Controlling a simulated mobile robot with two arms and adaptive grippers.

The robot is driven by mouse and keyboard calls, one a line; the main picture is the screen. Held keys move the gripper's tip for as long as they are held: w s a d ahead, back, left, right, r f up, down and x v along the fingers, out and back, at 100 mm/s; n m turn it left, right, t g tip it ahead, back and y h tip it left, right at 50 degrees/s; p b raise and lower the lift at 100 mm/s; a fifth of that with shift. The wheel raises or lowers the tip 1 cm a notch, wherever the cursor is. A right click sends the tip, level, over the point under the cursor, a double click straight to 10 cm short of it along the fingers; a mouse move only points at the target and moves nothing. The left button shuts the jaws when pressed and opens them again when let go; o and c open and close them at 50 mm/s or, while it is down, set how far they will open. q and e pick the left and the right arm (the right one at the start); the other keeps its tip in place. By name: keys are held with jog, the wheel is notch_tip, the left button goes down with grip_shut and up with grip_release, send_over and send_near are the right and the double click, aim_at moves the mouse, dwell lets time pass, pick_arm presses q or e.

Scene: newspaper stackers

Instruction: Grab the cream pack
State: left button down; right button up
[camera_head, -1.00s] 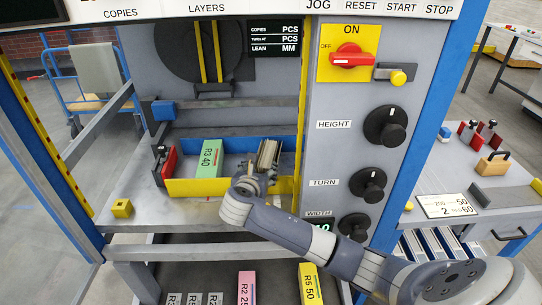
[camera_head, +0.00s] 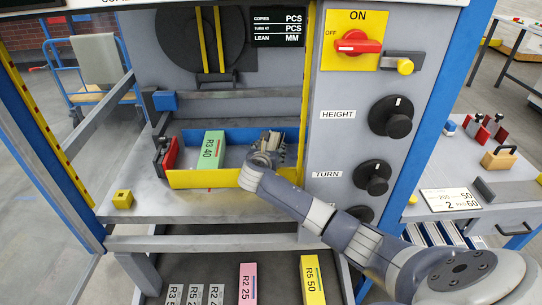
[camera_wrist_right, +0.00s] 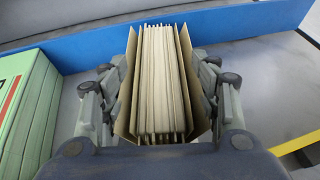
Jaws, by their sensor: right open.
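The cream pack (camera_wrist_right: 158,80) is a row of cream sheets between two tan boards, seen from above in the right wrist view. It stands in the right part of a bin with a blue back wall (camera_wrist_right: 235,24) and a yellow front wall (camera_head: 205,179). My right gripper (camera_wrist_right: 160,95) is open with its fingers on either side of the pack. Whether the fingers touch the boards is hard to tell. In the head view the right gripper (camera_head: 274,150) reaches over the yellow wall and hides most of the pack. My left gripper is not in view.
A green pack labelled R3 40 (camera_head: 211,150) stands left of the cream pack in the bin. A red clamp (camera_head: 170,152) is at the bin's left end. A yellow block (camera_head: 122,199) sits on the grey table. Pink (camera_head: 247,284) and yellow (camera_head: 312,280) packs lie below.

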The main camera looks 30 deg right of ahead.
jog(key=shift+w+d+f, duration=0.1)
jog(key=shift+w+d, duration=0.15)
jog(key=shift+w, duration=0.05)
grip_shut()
